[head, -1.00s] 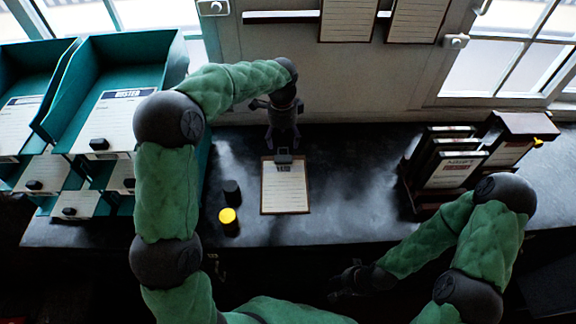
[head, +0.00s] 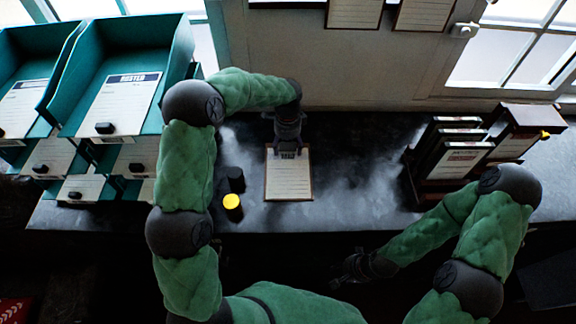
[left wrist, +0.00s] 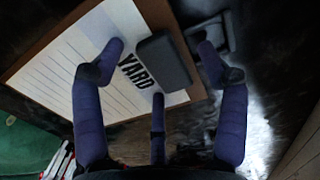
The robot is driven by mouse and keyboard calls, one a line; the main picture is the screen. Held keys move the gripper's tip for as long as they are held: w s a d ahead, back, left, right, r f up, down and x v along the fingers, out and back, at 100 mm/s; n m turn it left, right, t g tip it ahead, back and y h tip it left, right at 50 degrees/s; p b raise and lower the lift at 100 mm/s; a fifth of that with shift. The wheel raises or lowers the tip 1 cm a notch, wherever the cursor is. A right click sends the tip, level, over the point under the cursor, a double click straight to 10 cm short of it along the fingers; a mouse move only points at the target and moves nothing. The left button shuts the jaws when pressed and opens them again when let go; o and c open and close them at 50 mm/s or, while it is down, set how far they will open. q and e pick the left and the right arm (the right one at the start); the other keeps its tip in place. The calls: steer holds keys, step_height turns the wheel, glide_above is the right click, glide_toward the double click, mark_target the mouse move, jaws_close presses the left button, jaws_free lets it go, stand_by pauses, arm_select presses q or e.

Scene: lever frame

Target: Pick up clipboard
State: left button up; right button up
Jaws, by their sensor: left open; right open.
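The clipboard (head: 288,179) lies flat on the dark counter. It has a brown board and a lined white sheet. In the left wrist view the clipboard (left wrist: 75,70) shows the word YARD and a dark clip (left wrist: 164,60) at its top end. My left gripper (head: 288,146) is over the clip end in the head view. Its open fingers (left wrist: 155,62) spread on either side of the clip; I cannot tell whether they touch it. My right gripper (head: 345,272) hangs low in front of the counter, away from the clipboard, and is dim there.
A yellow-topped container (head: 232,203) and a black one (head: 235,180) stand left of the clipboard. Teal trays (head: 120,60) fill the left end. A rack of binders (head: 455,160) stands at right. The counter (head: 355,180) is clear between clipboard and rack.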

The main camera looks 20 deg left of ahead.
arm_select(q)
steer(key=c, duration=1.2)
steer(key=shift+o, duration=0.2)
